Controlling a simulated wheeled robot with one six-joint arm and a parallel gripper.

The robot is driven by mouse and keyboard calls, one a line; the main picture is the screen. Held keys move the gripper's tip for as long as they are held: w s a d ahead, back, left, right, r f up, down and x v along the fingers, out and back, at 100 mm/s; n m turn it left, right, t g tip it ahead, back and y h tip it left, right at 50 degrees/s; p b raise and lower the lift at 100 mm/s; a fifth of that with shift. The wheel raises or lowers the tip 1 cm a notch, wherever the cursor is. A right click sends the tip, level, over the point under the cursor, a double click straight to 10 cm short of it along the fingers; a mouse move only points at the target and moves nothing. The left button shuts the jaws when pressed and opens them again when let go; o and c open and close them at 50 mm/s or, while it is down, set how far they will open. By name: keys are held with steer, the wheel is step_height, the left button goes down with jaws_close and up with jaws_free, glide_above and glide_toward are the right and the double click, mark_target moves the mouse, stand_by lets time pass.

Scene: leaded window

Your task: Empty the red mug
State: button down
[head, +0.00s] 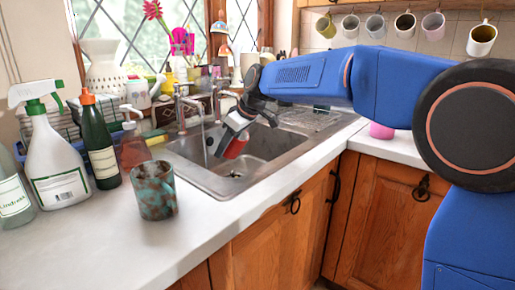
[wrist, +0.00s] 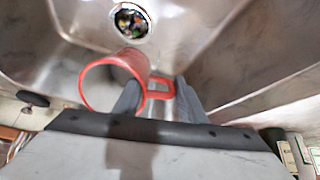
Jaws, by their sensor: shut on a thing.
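The red mug (head: 236,147) is held in the air over the sink basin (head: 190,153), tilted. In the wrist view the mug (wrist: 131,60) shows its round red rim and pale inside, with its handle (wrist: 161,86) at the right. My gripper (head: 245,119) is shut on the mug, and its fingers (wrist: 158,97) stand either side of the handle in the wrist view. I cannot tell whether anything is in the mug. The sink drain (wrist: 131,20) lies beyond the mug.
Water runs from the left tap (head: 181,98) into the sink. A mottled teal-brown mug (head: 154,190) stands on the counter before the sink. A spray bottle (head: 54,160) and a green bottle (head: 99,147) stand at left. Several mugs hang at upper right.

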steer(key=shift+w+a+r+g+h, duration=0.3)
steer(key=shift+a+r+g+h, duration=0.25)
steer(key=shift+h, duration=0.45)
steer(key=shift+w+a+r+g+h, duration=0.3)
steer(key=shift+a+r+h, duration=0.35)
steer(key=shift+h, duration=0.35)
steer(key=shift+w+a+r+g+h, duration=0.25)
steer(key=shift+a+r+g+h, duration=0.35)
steer(key=shift+h, duration=0.4)
steer(key=shift+a, duration=0.1)
